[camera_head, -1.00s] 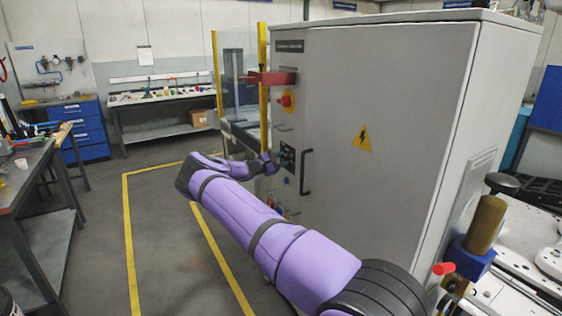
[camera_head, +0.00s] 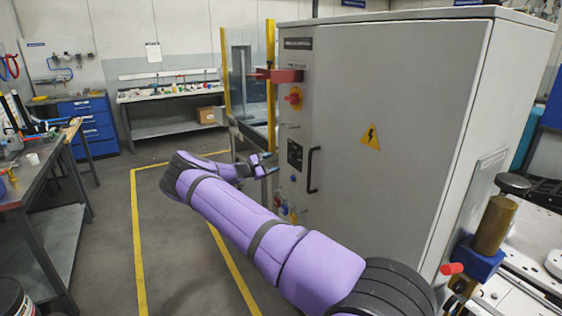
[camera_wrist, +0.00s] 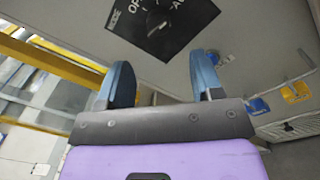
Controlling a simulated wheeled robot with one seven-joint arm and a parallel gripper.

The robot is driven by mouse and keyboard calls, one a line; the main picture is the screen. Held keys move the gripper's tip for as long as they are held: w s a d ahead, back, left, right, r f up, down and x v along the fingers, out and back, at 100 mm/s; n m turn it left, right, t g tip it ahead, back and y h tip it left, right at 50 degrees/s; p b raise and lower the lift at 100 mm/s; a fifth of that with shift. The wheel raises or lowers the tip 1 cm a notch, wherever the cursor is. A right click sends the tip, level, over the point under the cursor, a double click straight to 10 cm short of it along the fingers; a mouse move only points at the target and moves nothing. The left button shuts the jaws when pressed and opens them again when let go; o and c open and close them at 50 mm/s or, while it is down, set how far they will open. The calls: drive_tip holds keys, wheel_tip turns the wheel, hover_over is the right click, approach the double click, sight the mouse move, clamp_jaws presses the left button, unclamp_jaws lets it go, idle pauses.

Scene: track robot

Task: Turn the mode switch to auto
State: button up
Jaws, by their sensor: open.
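The mode switch is on a black plate (camera_head: 295,155) on the grey cabinet's (camera_head: 385,110) narrow control strip, left of the black door handle. In the wrist view the plate (camera_wrist: 165,27) is at the top, with MODE, OFF and part of AUTO lettering and a dark round knob at its middle. The knob's pointing direction is unclear. My gripper (camera_head: 267,165) is just left of the plate in the head view. In the wrist view its two blue fingers (camera_wrist: 163,82) are spread, with nothing between them, apart from the knob.
The black handle (camera_head: 312,170) sticks out on the right. Yellow guard posts (camera_head: 271,80) stand behind; the floor at left is open.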

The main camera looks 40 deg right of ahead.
drive_tip(key=shift+v, duration=1.15)
drive_tip(key=s+a+r+m+y, duration=0.3)
drive_tip(key=s+r+m+y, duration=0.35)
drive_tip(key=s+r, duration=0.4)
drive_tip(key=s+a+r+m+t+y, duration=0.1)
drive_tip(key=s+a+r+t+y, duration=0.5)
drive_tip(key=s+a+r, duration=1)
drive_tip(key=s+a+r+t+y, duration=0.1)
drive_tip(key=s+a+r+y, duration=0.1)
drive_tip(key=s+a, duration=0.7)
drive_tip(key=s+a+r+t+y, duration=0.2)
drive_tip(key=s+a+y, duration=0.1)
drive_tip(key=s+a, duration=0.6)
drive_tip(key=shift+s+a, duration=0.2)
drive_tip(key=shift+s, duration=1.9)
